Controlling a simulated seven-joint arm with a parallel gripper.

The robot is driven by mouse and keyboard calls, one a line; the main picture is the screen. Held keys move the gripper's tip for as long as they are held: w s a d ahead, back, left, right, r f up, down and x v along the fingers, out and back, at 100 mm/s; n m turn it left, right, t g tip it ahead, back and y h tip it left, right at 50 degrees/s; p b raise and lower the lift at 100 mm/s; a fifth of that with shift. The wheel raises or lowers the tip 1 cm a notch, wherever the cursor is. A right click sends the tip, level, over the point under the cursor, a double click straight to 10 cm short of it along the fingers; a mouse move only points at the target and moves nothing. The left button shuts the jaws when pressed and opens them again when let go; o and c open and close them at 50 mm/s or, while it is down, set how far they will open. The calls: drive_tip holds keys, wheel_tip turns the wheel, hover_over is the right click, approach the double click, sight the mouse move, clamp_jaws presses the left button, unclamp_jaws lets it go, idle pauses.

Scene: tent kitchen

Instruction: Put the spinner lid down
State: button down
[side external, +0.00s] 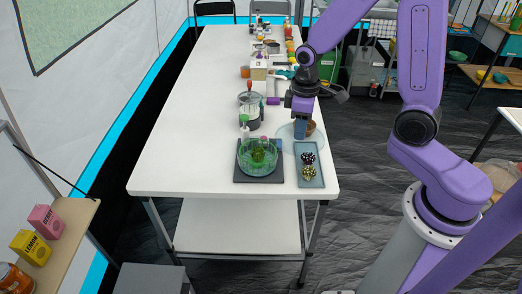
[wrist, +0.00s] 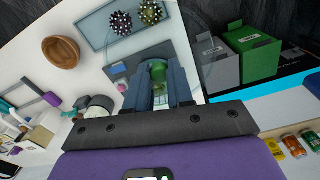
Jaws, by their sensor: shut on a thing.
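The spinner lid (side external: 284,131) is a clear, pale disc under my gripper (side external: 300,135), over the table's right edge in the side view. My gripper is shut on the lid, but the exact grip is hard to see. In the wrist view, the clear lid (wrist: 194,78) shows faintly around my fingers (wrist: 158,75), with something green between them. The green-tinted spinner bowl (side external: 243,160) stands on a dark mat (side external: 258,179) to the left and nearer the camera, with greens inside. The lid is apart from the bowl. Its height above the table is unclear.
A blue-grey tray (side external: 310,183) with two speckled balls lies right of the mat. A wooden bowl (wrist: 60,52) is close to the lid. A pot (side external: 250,117) and bottles stand behind the spinner bowl. The white table (side external: 185,150) is clear on its left side.

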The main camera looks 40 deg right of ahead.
sight(299, 144)
drive_tip(key=n, duration=0.2)
drive_tip(key=a+r+n, duration=0.1)
drive_tip(key=r+n, duration=0.1)
drive_tip(key=n, duration=0.1)
drive_tip(key=shift+s+a+n, duration=0.15)
drive_tip(key=shift+s+n, duration=0.15)
drive_tip(key=shift+s, duration=0.1)
drive_tip(key=n, duration=0.2)
drive_tip(key=r+n, duration=0.1)
drive_tip(key=n, duration=0.1)
drive_tip(key=s+a+n, duration=0.1)
drive_tip(key=shift+a+r+n, duration=0.1)
drive_tip(key=shift+r+n, duration=0.2)
drive_tip(key=shift+n, duration=0.1)
drive_tip(key=w+f, duration=0.3)
drive_tip(key=w, duration=0.1)
drive_tip(key=w+a+f, duration=0.1)
drive_tip(key=w+f, duration=0.2)
drive_tip(key=w, duration=0.1)
drive_tip(key=w+f, duration=0.3)
drive_tip(key=w, duration=0.2)
drive_tip(key=shift+w+a, duration=0.1)
drive_tip(key=shift+a, duration=0.15)
drive_tip(key=shift+w+f, duration=0.2)
drive_tip(key=shift+f, duration=0.75)
drive_tip(key=shift+w+f, duration=0.15)
drive_tip(key=shift+f, duration=0.75)
drive_tip(key=shift+f, duration=0.25)
